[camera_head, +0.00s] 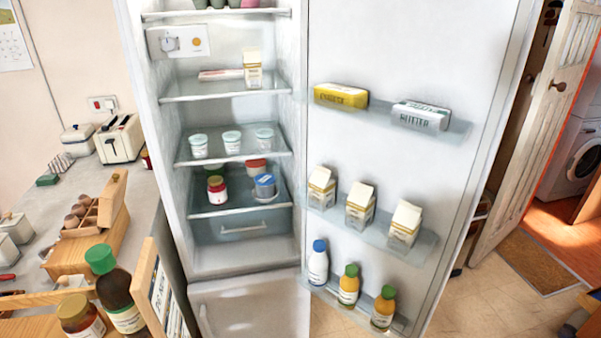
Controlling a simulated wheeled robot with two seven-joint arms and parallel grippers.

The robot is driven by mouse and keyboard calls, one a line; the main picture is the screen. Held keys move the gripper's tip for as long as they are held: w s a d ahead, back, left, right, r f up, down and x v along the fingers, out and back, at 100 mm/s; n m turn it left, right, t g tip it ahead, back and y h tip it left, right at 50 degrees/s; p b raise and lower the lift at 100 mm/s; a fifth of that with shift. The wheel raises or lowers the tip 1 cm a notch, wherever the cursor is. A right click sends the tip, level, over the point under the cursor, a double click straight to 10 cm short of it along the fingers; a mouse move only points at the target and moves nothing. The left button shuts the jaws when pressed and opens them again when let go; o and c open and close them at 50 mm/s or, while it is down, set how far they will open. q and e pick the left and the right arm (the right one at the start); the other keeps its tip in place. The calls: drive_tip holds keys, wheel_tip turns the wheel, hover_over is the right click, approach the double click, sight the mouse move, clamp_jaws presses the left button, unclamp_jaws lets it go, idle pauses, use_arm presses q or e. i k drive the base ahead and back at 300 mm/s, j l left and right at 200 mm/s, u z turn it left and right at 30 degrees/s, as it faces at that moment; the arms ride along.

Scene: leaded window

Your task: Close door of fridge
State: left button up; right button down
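The tall white fridge (240,268) stands in the middle of the view with its inside showing. Its door (405,65) is wide open, swung out to the right, with its inner face towards me. The door racks hold two butter packs (341,95), three cartons (360,205) and three bottles (348,285). Inside the fridge are shelves with small white pots (232,140), a carton (252,68) and jars (216,189), above a drawer (245,228). The door's handle is not visible. Neither of my grippers shows in this view.
A counter (95,170) on the left carries a toaster (120,138), an egg box (95,212) and brown bottles (118,290) near the front. Right of the fridge door is open tiled floor (475,305). A wooden room door (535,125) stands open beyond, with a doormat (540,262).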

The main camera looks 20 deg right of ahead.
sight(468, 59)
drive_tip(key=l+u, duration=0.45)
drive_tip(key=i+l+u, duration=0.1)
drive_tip(key=l+u, duration=0.15)
drive_tip(key=u, duration=0.2)
drive_tip(key=l+u, duration=0.45)
drive_tip(key=k+j, duration=0.05)
drive_tip(key=j, duration=0.05)
